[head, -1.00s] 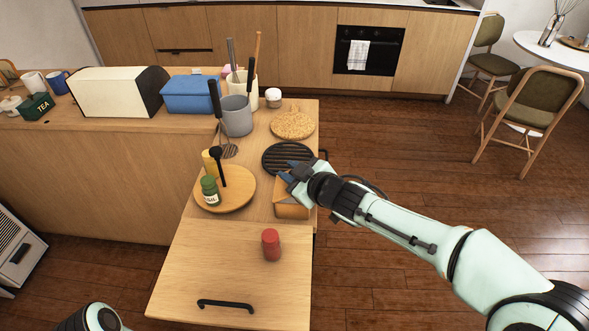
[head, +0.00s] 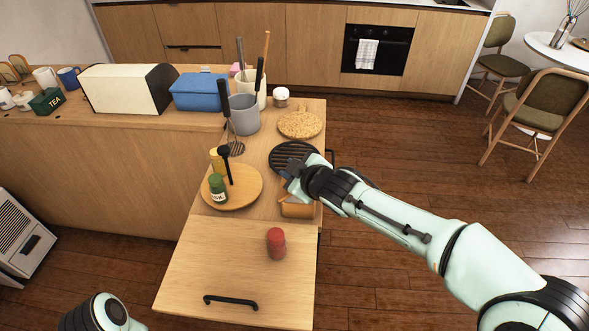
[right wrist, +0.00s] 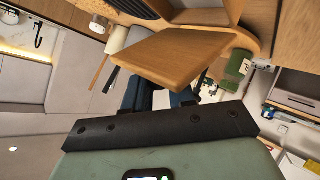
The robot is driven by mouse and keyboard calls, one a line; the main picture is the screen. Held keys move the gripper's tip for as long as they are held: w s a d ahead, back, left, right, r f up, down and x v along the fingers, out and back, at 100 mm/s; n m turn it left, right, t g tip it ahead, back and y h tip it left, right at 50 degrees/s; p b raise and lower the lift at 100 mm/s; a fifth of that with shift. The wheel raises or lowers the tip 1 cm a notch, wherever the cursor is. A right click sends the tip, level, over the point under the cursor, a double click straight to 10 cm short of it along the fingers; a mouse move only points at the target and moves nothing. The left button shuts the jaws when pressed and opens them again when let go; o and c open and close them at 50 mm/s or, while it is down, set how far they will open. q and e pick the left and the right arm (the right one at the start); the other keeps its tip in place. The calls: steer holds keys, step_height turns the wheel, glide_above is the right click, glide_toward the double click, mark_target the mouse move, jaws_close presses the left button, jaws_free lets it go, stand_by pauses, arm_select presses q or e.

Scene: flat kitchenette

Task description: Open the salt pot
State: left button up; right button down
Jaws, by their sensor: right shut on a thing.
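The salt pot (head: 298,210) is a small orange-brown wooden box at the right edge of the counter, just in front of the black round grill plate. My right gripper (head: 292,182) is over its top and hides much of it. In the right wrist view, a flat wooden lid (right wrist: 172,58) fills the middle, close to the dark blue fingers (right wrist: 158,98). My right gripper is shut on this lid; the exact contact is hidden. How far the lid is raised is hard to tell. Only part of my left arm shows at the bottom left, without its gripper.
A round wooden board (head: 250,200) with a green jar (head: 218,188) and a yellow mill (head: 217,160) stands left of the pot. A red shaker (head: 276,243) stands in front. The black grill plate (head: 280,152) lies behind. The front wooden surface (head: 215,262) is mostly clear.

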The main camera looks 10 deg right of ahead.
steer(key=a+h, duration=0.1)
steer(key=n+g+h, duration=0.1)
steer(key=a+p, duration=0.1)
steer(key=shift+w+a+r+n+h, duration=0.3)
steer(key=shift+w+a+r+h, duration=0.05)
steer(key=shift+w+h, duration=0.05)
arm_select(q)
steer(key=w+r+p, duration=0.3)
steer(key=r+p, duration=0.3)
steer(key=r, duration=0.2)
steer(key=shift+w, duration=0.15)
arm_select(e)
steer(key=shift+w+a+f+n+g+h, duration=0.25)
steer(key=shift+a+n+g+h, duration=0.1)
steer(key=shift+a+n+h, duration=0.45)
steer(key=shift+w+a+f+n+g+h, duration=0.15)
steer(key=shift+a+f+n+g+h, duration=0.3)
steer(key=shift+h, duration=0.55)
steer(key=shift+w+a+f+n+g+h, duration=0.1)
steer(key=shift+w+a+n+g+h, duration=0.2)
steer(key=shift+a+h, duration=0.55)
steer(key=shift+s, duration=0.1)
steer(key=c, duration=1.1)
jaws_free()
steer(key=shift+o, duration=0.2)
arm_select(q)
steer(key=shift+f, duration=0.3)
arm_select(e)
steer(key=v, duration=1.3)
